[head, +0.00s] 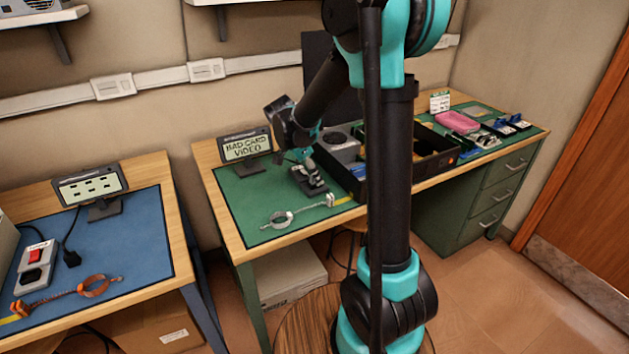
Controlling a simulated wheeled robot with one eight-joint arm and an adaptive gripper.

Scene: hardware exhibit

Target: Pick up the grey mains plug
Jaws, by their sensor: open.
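My gripper (299,157) is small in the head view, above the left part of the green mat (240,205). It is open. Just below it stands a small dark-and-grey item (312,181); I cannot tell whether they touch or what the item is. A dark plug-like end (71,258) on a black cable lies on the blue mat (140,240) of the left table, far from my gripper. I cannot make out a clearly grey mains plug; part of the green mat is hidden behind my arm.
A black open box (437,160) and a grey device (340,146) are right of my gripper. A sign (246,147) stands at the back left. A power block with a red switch (36,266) is on the left table.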

